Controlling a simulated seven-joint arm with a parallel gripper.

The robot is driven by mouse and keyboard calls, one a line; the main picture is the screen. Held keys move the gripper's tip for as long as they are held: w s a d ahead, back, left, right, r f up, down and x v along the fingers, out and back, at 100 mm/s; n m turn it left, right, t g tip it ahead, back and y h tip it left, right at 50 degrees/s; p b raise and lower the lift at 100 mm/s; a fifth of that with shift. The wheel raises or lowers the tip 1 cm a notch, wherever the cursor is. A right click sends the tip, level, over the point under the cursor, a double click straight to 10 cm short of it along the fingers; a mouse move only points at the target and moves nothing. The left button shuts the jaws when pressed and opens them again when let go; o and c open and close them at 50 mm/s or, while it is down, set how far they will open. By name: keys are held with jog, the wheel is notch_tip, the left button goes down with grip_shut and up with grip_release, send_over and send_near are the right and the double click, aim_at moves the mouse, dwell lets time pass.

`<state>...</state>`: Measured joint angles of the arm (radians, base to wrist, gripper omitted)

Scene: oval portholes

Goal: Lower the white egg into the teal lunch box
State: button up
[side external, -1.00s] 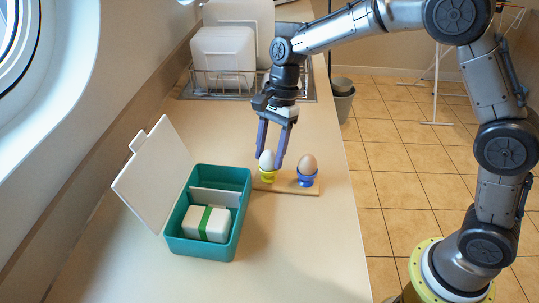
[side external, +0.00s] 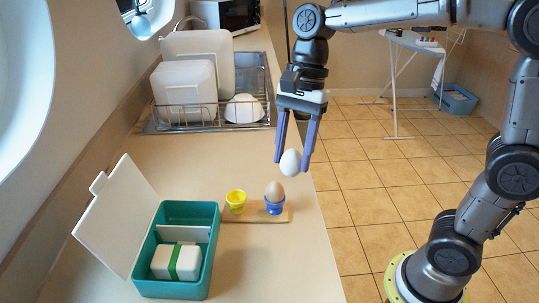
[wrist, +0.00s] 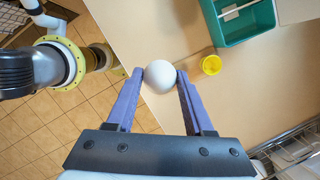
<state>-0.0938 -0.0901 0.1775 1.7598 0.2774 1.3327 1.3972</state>
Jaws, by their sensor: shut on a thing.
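My gripper (side external: 297,160) is shut on the white egg (side external: 290,163) and holds it in the air, above and a little right of the egg cups. In the wrist view the egg (wrist: 160,76) sits between the two fingertips. The teal lunch box (side external: 209,264) stands open at the lower left, its white lid (side external: 117,215) tilted back to the left. A divider (side external: 184,233) splits it. The near compartment holds a white block with a green band (side external: 176,261); the far compartment looks empty. The lunch box also shows in the wrist view (wrist: 262,27).
An empty yellow egg cup (side external: 236,203) and a blue cup (side external: 275,207) with a brown egg (side external: 275,190) stand on a wooden board (side external: 255,216). A dish rack (side external: 180,125) with white dishes is behind. The counter's right edge drops to the tiled floor.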

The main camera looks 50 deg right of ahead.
jog(key=shift+s+r, duration=0.3)
jog(key=shift+s, duration=0.05)
jog(key=shift+w+a+r, duration=0.15)
jog(key=shift+w+a, duration=0.1)
jog(key=w+a, duration=0.7)
jog(key=w, duration=0.1)
send_over(189, 208)
jog(key=s+a, duration=0.1)
jog(key=s, duration=0.1)
notch_tip(189, 208, down, 6)
jog(key=shift+s, duration=0.1)
jog(key=shift+f, duration=2.75)
jog(key=shift+f, duration=2.1)
dwell(0.3)
